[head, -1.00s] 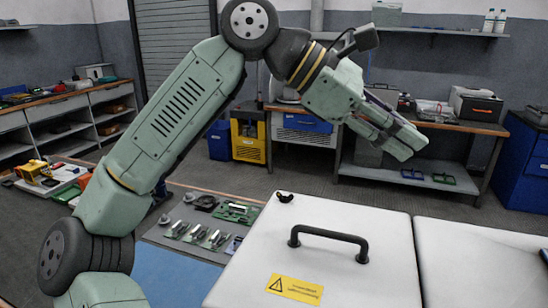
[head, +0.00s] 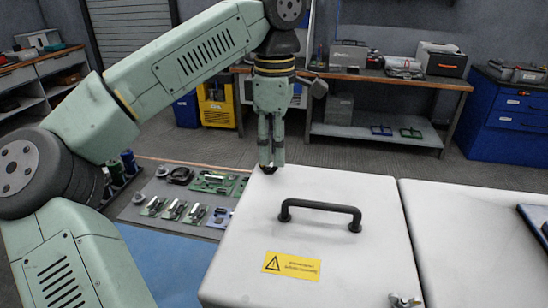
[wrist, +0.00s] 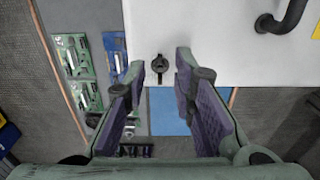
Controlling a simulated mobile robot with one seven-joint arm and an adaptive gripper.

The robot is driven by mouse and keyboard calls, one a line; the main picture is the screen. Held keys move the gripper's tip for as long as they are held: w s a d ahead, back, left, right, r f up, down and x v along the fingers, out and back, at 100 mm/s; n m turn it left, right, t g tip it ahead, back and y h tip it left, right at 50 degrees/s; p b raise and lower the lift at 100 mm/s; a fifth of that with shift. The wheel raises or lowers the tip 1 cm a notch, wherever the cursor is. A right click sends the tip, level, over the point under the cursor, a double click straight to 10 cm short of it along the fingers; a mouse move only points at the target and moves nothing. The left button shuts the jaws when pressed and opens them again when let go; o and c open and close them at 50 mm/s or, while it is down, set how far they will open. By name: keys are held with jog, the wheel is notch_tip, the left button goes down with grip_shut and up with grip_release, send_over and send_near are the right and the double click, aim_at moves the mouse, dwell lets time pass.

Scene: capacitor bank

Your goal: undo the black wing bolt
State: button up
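The black wing bolt (head: 268,169) sits at the far left corner of the white cabinet lid (head: 335,215). In the wrist view the wing bolt (wrist: 160,66) shows between and just beyond my two fingertips, on the lid's edge region. My gripper (head: 271,160) points down over that corner, its fingers just above or around the bolt in the head view. In the wrist view my gripper (wrist: 160,68) is open, with a clear gap on both sides of the bolt. I see no contact with it.
A black handle (head: 320,206) rises from the lid, right of the bolt, and a yellow warning label (head: 292,266) lies in front of it. A silver fastener (head: 404,300) is at the near right corner. Circuit boards and parts lie on a mat (head: 135,213) at left.

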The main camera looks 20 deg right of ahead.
aim_at(269, 168)
jog(key=shift+f, duration=1.45)
jog(key=shift+c, duration=0.3)
grip_shut()
